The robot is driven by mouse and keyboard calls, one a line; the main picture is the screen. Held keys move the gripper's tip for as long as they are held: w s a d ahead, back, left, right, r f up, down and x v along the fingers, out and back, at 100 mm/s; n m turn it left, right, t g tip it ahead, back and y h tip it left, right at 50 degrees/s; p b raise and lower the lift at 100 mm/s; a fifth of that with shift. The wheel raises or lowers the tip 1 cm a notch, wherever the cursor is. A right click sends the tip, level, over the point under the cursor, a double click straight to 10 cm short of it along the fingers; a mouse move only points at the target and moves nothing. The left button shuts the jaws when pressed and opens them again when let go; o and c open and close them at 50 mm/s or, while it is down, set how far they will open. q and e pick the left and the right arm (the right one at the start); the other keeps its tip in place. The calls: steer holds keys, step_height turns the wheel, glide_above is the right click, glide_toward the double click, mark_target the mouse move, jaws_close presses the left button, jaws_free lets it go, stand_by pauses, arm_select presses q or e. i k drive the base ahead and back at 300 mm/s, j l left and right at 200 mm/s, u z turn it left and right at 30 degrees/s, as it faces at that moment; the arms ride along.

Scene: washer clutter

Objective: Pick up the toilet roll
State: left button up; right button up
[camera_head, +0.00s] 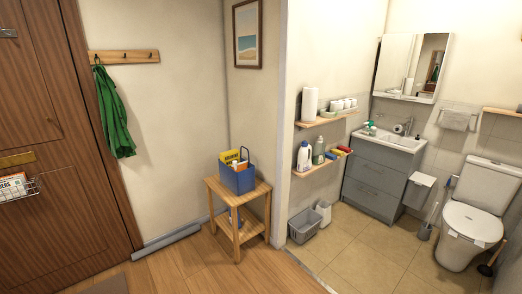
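Several small white rolls (343,104), which look like toilet rolls, stand on the upper wooden shelf (325,119) beside the vanity. A taller white roll (309,104), like a paper towel roll, stands at that shelf's left end. A white item (421,180) hangs between the vanity and the toilet (470,222). It may be a toilet roll on a holder, but it is too small to tell. Neither of my grippers is in view.
A wooden side table (238,203) with a blue caddy (238,178) stands left of the bathroom opening. A grey bin (304,225) stands under the lower shelf (318,166). A toilet brush (427,228) stands near the toilet. The wood and tile floor in front is mostly clear.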

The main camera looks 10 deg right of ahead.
mark_target(335, 106)
steer(key=i+l+z, duration=0.1)
steer(key=i+z, duration=0.3)
steer(key=i+j+z, duration=0.1)
steer(key=i+z, duration=0.3)
steer(key=i, duration=0.15)
steer(key=i+z, duration=0.2)
steer(key=i, duration=0.65)
steer(key=z, duration=2.05)
steer(key=u, duration=0.25)
